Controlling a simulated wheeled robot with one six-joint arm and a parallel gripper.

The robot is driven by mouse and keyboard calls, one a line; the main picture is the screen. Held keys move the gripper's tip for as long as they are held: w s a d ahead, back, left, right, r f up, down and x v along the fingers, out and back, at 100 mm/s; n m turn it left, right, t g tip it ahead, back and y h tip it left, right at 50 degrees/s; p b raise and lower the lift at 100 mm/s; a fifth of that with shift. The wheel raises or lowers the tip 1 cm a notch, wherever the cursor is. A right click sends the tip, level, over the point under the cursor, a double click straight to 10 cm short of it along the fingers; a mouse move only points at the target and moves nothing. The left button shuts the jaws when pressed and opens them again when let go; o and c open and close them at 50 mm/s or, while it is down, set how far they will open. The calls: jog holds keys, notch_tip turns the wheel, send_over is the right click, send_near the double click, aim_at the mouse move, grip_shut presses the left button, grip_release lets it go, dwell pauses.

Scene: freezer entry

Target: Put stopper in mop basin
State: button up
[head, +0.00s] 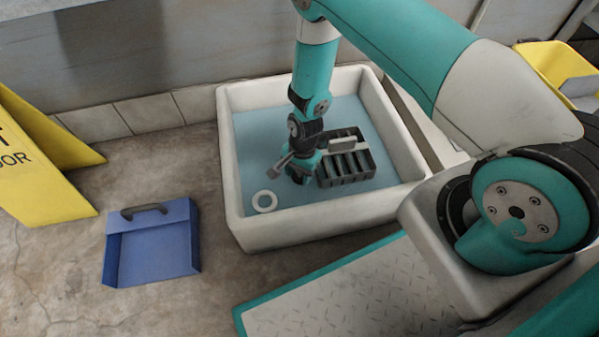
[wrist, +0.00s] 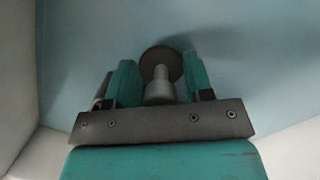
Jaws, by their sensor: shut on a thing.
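The mop basin (head: 240,170) is a white square tub with a pale blue floor. My gripper (head: 300,174) is down inside the basin, near its middle. In the wrist view its two green fingers (wrist: 162,80) are shut on the stopper (wrist: 160,92), which has a pale grey stem and a dark round disc. The disc is beyond the fingertips, over the blue floor; I cannot tell whether it touches. In the head view the stopper is not clearly made out at the gripper. A white ring (head: 264,201) lies on the basin floor, left of and nearer than my gripper.
A dark slatted caddy (head: 360,172) with a grey handle stands in the basin, right beside my gripper. A blue dustpan (head: 152,245) lies on the floor to the left. A yellow floor sign (head: 40,165) stands at far left. A yellow bucket (head: 548,65) is at upper right.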

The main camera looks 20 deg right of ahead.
jog(key=shift+f, duration=0.15)
jog(key=o, duration=0.7)
jog(key=shift+o, duration=0.2)
jog(key=s+a+r+n+y+p, duration=0.15)
jog(key=r+n+p, duration=0.25)
jog(key=r, duration=1.5)
jog(key=a+r+n+p, duration=0.3)
jog(key=r+n, duration=0.1)
jog(key=r, duration=1.4)
jog(key=s+r+n+t+y, duration=0.1)
jog(key=s+r+n, duration=0.9)
jog(key=s+r, duration=0.5)
jog(key=shift+s+r, duration=0.4)
jog(key=shift+s, duration=0.65)
